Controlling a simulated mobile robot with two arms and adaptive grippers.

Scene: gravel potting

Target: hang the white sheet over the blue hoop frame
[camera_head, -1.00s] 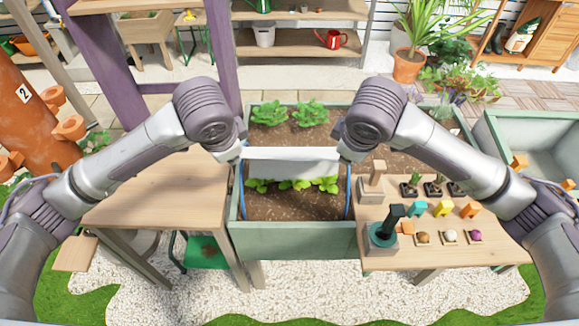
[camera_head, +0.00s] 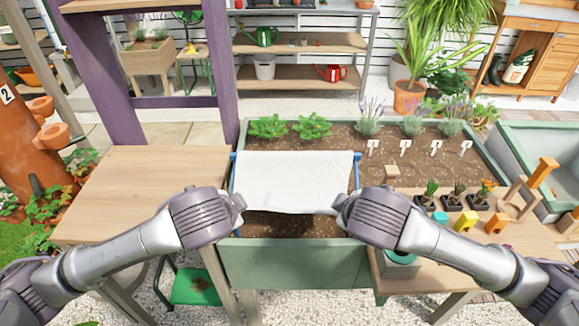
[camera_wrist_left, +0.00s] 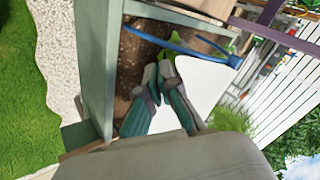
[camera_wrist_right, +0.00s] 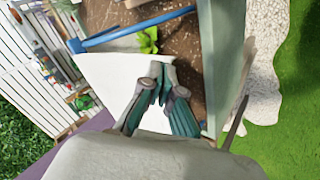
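The white sheet (camera_head: 295,180) lies over the top of the blue hoop frame (camera_head: 357,160) in the planter, and its near edge hangs toward me, sagging slightly between my grippers. My left gripper (camera_wrist_left: 160,68) has its fingers together at one near corner of the sheet (camera_wrist_left: 200,85). My right gripper (camera_wrist_right: 158,75) has its fingers together at the other near corner of the sheet (camera_wrist_right: 110,80). Blue tubes of the frame also show in the left wrist view (camera_wrist_left: 165,45) and right wrist view (camera_wrist_right: 135,28). The wrists partly hide the fingertips in the head view.
The green planter (camera_head: 290,262) holds soil, leafy plants (camera_head: 312,126) and lavender. A mostly bare wooden table (camera_head: 135,190) stands left. A right-hand shelf (camera_head: 435,275) carries seedling pots and coloured blocks. A purple post (camera_head: 218,75) rises behind the left table.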

